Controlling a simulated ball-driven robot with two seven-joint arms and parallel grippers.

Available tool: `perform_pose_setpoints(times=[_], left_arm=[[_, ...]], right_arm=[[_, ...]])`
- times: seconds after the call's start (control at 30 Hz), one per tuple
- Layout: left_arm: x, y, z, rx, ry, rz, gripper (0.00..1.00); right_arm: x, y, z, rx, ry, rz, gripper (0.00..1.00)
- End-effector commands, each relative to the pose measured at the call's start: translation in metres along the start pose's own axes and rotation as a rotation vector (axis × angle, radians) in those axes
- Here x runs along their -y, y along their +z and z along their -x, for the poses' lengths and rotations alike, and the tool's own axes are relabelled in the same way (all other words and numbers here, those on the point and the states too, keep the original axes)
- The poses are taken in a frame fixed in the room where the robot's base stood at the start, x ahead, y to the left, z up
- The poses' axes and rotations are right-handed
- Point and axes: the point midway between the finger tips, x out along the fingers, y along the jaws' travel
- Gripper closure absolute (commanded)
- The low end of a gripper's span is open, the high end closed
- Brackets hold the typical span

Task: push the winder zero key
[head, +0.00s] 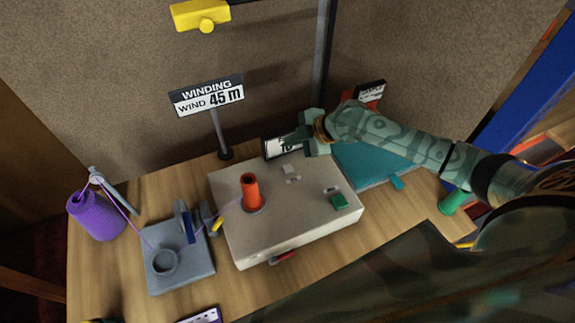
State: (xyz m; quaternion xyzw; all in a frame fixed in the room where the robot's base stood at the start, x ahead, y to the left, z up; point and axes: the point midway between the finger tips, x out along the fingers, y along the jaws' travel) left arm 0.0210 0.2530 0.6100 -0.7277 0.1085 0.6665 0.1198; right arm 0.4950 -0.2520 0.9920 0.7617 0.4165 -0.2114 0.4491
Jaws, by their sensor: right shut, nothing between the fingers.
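The winder (270,229) is a pale box on the wooden table, with a red spool (250,188) upright on its top. A small grey key (288,169) sits near the back of its top, and a green key (339,202) sits at the right. I cannot read which one is the zero key. My right gripper (290,138) is shut and empty. It is in front of the winder's display (276,147), behind the grey key and apart from it, and hides part of the display. My left gripper is not in view.
A sign (208,96) reading "WIND 45 m" stands behind the winder. A purple yarn cone (95,216) and a grey guide block (182,271) are at the left, with yarn running to the spool. A teal pad (365,172) lies under my right arm.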

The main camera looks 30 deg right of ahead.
Motion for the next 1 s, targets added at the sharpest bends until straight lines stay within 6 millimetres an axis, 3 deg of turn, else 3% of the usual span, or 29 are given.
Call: perform_pose_setpoints(times=[0.27,0.6,1.0], left_arm=[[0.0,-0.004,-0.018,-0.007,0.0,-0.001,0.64],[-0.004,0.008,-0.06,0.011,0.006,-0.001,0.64],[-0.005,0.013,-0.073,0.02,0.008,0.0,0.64]], right_arm=[[0.011,0.01,-0.014,0.0,-0.002,-0.001,1.0],[0.036,0.036,-0.048,0.002,-0.003,-0.002,1.0],[0.044,0.045,-0.061,0.0,0.0,0.0,1.0]])
